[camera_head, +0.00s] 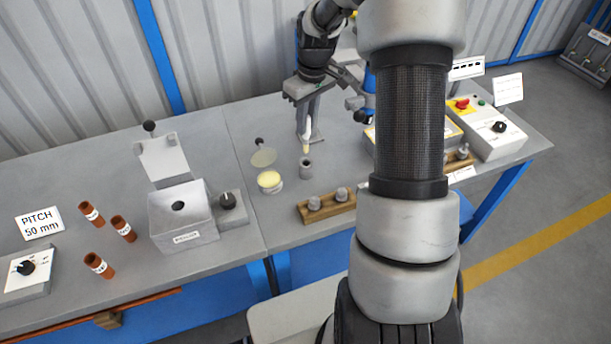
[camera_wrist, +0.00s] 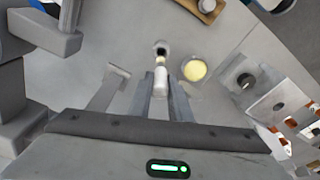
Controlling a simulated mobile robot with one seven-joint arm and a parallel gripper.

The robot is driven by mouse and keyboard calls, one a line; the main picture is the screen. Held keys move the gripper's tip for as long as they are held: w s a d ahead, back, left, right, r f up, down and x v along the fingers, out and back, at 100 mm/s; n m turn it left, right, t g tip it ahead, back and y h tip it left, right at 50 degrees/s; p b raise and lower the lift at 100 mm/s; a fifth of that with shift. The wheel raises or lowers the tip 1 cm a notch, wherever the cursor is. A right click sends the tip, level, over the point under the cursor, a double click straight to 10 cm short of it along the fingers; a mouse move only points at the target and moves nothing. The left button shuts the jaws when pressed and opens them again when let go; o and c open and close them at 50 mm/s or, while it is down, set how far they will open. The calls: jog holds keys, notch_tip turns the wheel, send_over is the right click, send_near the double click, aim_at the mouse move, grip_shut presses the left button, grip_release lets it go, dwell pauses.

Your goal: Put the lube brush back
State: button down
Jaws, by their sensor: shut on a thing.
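The lube brush (camera_head: 307,135) has a white handle and a pale yellow tip. My gripper (camera_head: 308,118) is shut on its handle and holds it nearly upright, tip down. In the wrist view the brush (camera_wrist: 162,73) sits between the two fingers of my gripper (camera_wrist: 161,86). A small grey cylindrical holder (camera_head: 306,169) with a dark open top stands on the bench just below the tip. The holder's dark opening (camera_wrist: 162,47) lies just beyond the tip in the wrist view. A small gap shows between tip and holder in the head view.
An open pot of yellow grease (camera_head: 270,181) stands left of the holder, its round lid (camera_head: 264,157) raised behind it. A wooden block with grey parts (camera_head: 328,206) lies in front. A grey box (camera_head: 183,218) and several brown tubes (camera_head: 123,229) stand further left.

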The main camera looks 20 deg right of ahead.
aim_at(306, 151)
notch_tip(306, 151, down, 9)
jog(key=shift+f, duration=0.15)
dwell(0.4)
jog(key=shift+f+b, duration=0.15)
jog(key=shift+b, duration=0.2)
jog(key=c, duration=1.6)
grip_release()
jog(key=shift+c, duration=0.2)
jog(key=r, duration=0.4)
jog(key=s+r, duration=0.1)
jog(key=r, duration=0.3)
jog(key=r+p, duration=0.1)
jog(key=r, duration=0.3)
jog(key=shift+s+d+r, duration=0.15)
jog(key=shift+d, duration=0.15)
